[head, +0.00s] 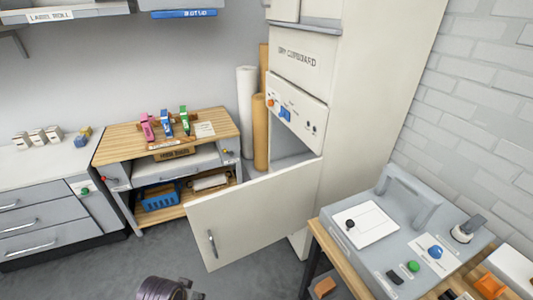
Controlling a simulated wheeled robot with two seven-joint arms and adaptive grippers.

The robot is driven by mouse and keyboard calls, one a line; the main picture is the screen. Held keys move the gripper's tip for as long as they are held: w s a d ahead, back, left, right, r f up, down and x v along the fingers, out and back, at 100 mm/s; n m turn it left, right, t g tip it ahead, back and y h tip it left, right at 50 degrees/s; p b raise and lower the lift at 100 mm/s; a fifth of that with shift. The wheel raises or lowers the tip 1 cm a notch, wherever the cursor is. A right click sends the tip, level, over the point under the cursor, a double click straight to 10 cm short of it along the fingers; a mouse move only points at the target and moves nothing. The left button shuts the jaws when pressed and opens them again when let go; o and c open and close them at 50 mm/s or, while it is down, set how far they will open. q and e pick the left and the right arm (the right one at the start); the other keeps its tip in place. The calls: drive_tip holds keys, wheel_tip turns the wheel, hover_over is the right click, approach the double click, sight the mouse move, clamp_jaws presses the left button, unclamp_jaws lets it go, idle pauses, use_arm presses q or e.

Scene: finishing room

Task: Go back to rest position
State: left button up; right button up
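The tall drying cupboard (376,75) stands right of centre, with its lower door (255,218) swung wide open toward me. The door has a dark handle near its free edge. A dark, ridged part, apparently of my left gripper (180,291), shows at the bottom edge, low in front of the open door and apart from it. Most of it is cut off by the frame, so I cannot see whether its fingers are open or hold anything. My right gripper is not in view.
A grey machine (385,248) with knobs and buttons sits on a wooden table at the right. A wooden-topped workbench (118,145) with coloured tools and a blue basket (158,196) stands at the back left. Grey drawers (40,215) are far left. Floor is clear left of the door.

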use_arm(q)
drive_tip(key=s+f+g, duration=0.1)
drive_tip(key=s+f, duration=0.2)
drive_tip(key=f, duration=1.2)
drive_tip(key=s+f, duration=0.2)
drive_tip(key=f, duration=1.4)
drive_tip(key=s+a+f, duration=0.2)
drive_tip(key=s+f, duration=0.6)
drive_tip(key=s, duration=0.2)
drive_tip(key=s+a+f+g, duration=0.1)
drive_tip(key=s+a+f, duration=0.1)
drive_tip(key=s+f, duration=0.6)
drive_tip(key=s, duration=0.3)
drive_tip(key=shift+a+f, duration=0.15)
drive_tip(key=shift+f, duration=0.25)
